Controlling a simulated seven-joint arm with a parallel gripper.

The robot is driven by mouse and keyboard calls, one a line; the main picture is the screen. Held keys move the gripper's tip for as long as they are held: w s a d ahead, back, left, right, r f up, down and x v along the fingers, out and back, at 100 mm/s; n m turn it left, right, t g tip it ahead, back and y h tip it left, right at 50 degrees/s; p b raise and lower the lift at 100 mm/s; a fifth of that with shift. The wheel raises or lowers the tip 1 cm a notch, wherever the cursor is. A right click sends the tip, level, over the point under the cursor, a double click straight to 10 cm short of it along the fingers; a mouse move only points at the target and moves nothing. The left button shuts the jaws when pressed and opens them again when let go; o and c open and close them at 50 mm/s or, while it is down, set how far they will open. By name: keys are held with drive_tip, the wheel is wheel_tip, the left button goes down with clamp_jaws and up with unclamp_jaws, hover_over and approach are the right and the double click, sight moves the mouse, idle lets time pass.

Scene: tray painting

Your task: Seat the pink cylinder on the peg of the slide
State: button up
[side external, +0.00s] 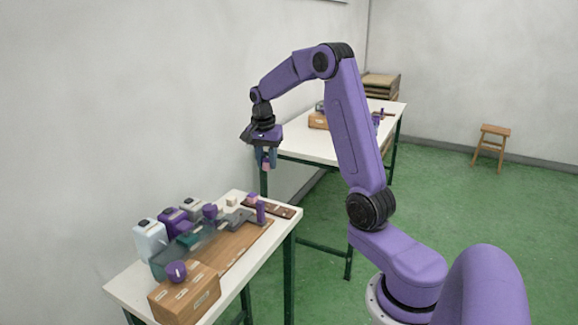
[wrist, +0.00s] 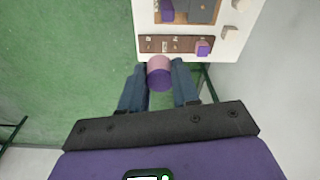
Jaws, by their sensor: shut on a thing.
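My gripper (wrist: 160,85) is shut on the pink cylinder (wrist: 159,64), whose end facing the wrist camera looks purple. In the side view my gripper (side external: 266,160) is high above the floor, past the far end of the near table, with the pink cylinder (side external: 266,167) between its fingertips. It is apart from everything on the table. I cannot tell for sure which part is the slide or its peg; a wooden board (side external: 238,246) with grey and purple parts runs along the table.
A dark brown strip (wrist: 165,44) lies at the near table's end, with a small purple and pink block (wrist: 203,48) on it. A second table (side external: 310,148) stands behind.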

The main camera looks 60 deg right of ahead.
hover_over(240, 213)
drive_tip(key=f, duration=0.1)
wheel_tip(240, 213, down, 11)
drive_tip(key=shift+s+r, duration=0.15)
drive_tip(key=shift+f, duration=2.65)
drive_tip(key=shift+f, duration=0.6)
drive_tip(key=o, duration=1.6)
drive_tip(key=shift+r, duration=3.05)
